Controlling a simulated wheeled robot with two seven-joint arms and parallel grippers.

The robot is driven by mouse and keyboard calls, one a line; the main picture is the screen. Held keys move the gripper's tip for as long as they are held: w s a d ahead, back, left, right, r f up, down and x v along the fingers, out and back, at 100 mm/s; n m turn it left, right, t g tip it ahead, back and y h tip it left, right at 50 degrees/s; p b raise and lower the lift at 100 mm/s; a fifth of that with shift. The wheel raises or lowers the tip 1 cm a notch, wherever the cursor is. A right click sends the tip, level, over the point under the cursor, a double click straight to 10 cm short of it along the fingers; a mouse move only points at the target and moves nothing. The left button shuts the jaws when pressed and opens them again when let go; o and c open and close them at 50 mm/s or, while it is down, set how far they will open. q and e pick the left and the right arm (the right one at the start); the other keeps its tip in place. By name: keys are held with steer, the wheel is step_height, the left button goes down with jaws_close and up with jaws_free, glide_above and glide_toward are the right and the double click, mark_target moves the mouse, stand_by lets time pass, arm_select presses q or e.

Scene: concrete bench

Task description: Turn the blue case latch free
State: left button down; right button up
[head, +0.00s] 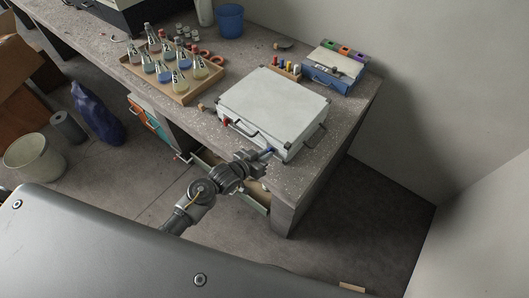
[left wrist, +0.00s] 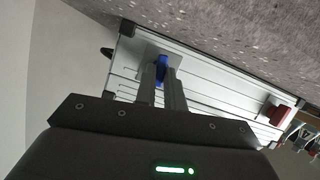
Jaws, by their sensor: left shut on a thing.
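A closed white case (head: 272,105) with dark corners lies on the concrete bench near its right end. Its front side carries a red latch (head: 226,122) toward the left and a blue latch (head: 270,150) toward the right. My left gripper (head: 265,154) reaches the front of the case at the blue latch. In the left wrist view the two fingers (left wrist: 163,84) are closed around the blue latch (left wrist: 162,69), which shows between their tips. The red latch (left wrist: 277,113) shows apart at the right of that view. My right gripper is not in view.
A wooden tray of labelled flasks (head: 183,92) stands left of the case. A blue box with coloured slots (head: 335,68) stands behind it, near small coloured pegs (head: 287,68). A blue cup (head: 229,20) is at the back. An open drawer (head: 250,197) juts out below the bench.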

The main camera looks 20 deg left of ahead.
arm_select(q)
steer(key=shift+s+m+y, duration=0.1)
steer(key=shift+m+y, duration=0.4)
stand_by(0.3)
steer(key=c, duration=1.5)
jaws_free()
steer(key=v, duration=1)
steer(key=shift+s, duration=0.4)
steer(key=shift+r, duration=0.15)
